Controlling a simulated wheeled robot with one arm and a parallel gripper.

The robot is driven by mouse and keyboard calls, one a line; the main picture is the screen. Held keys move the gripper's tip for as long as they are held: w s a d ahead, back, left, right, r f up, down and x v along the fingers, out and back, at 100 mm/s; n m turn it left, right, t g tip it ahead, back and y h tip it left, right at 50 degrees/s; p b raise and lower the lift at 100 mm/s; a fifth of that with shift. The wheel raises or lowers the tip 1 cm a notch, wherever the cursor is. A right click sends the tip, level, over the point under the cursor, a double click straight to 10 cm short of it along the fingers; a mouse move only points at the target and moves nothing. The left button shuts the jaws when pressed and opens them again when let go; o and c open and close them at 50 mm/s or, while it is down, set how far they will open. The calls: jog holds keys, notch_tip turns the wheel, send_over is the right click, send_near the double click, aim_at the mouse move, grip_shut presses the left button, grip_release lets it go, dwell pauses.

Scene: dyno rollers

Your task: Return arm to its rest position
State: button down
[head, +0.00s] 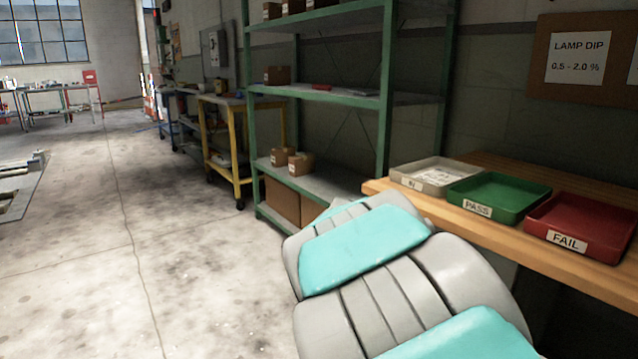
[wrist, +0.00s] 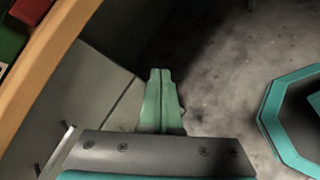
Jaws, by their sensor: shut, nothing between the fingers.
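My arm (head: 390,270), grey with teal panels, reaches up from the bottom of the head view, in front of the shelf and the near end of the wooden bench. My gripper is hidden in the head view. In the wrist view my gripper (wrist: 161,88) shows as two green fingers pressed together, shut and empty. It points down over the concrete floor, to the right of the bench edge and apart from it.
The wooden bench (head: 470,226) carries a whitish tray (head: 437,174), a green PASS tray (head: 498,197) and a red FAIL tray (head: 580,226). A green shelf (head: 385,100) with boxes stands behind my arm. The floor (head: 130,260) to the left is clear.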

jog(key=s+a+f+m+g+y, duration=0.1)
jog(key=s+a+f+m+y, duration=0.15)
jog(key=s, duration=0.55)
jog(key=s+a+f+m+g+y, duration=0.1)
jog(key=s+f+m+y, duration=0.25)
jog(key=s, duration=0.35)
jog(key=s+a+f+m+y, duration=0.1)
jog(key=s+a+m+y, duration=0.1)
jog(key=s+a, duration=0.3)
jog(key=s+a+f+m+y+p, duration=0.1)
jog(key=s+a+m+y, duration=0.2)
jog(key=s+a, duration=0.2)
jog(key=shift+a+f, duration=0.25)
